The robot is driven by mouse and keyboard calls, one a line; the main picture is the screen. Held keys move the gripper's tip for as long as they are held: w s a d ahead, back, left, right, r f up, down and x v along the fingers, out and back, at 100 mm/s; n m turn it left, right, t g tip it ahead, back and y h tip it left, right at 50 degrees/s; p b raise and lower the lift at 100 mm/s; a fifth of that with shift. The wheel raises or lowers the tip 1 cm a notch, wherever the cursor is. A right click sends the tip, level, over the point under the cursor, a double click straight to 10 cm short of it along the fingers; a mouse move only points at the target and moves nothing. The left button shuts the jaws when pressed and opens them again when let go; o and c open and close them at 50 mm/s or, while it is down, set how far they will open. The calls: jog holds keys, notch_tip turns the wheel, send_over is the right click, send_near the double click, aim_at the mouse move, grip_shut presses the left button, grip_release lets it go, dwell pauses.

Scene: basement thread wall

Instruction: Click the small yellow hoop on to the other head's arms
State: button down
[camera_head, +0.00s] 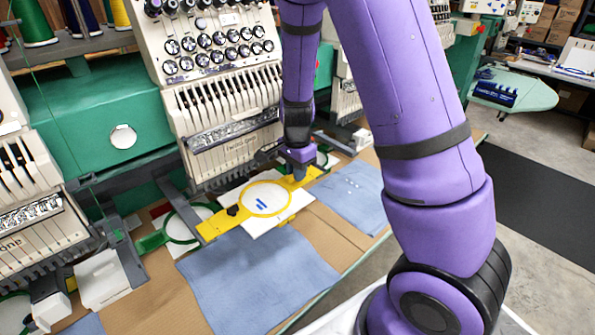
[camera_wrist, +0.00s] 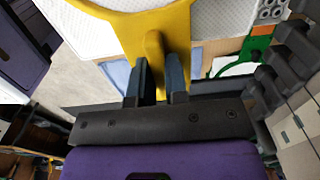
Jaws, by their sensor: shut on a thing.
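The yellow hoop (camera_head: 213,229) has a round ring with side brackets and holds white cloth (camera_head: 265,190) with a small blue mark. It is in front of the middle embroidery head (camera_head: 222,115), over the table. My gripper (camera_head: 298,172) is at the hoop's right side. In the wrist view, my gripper's dark fingers (camera_wrist: 160,82) are shut on a yellow tab of the hoop (camera_wrist: 115,12). The middle head's dark grey arms (camera_head: 176,200) reach forward near the hoop's left end. I cannot tell whether the hoop touches them; the right side is partly hidden by my gripper.
A green hoop (camera_head: 148,243) lies at the left of the yellow one. Another head (camera_head: 25,190) stands at far left. Blue cloths (camera_head: 245,275) (camera_head: 352,190) lie on the brown table (camera_head: 165,305). A white box (camera_head: 100,280) stands at lower left.

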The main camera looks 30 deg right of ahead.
dwell(0.4)
jog(key=c, duration=1.1)
grip_release()
jog(key=shift+o, duration=0.2)
notch_tip(320, 180, up, 7)
jog(key=shift+r, duration=0.2)
jog(key=shift+r, duration=0.1)
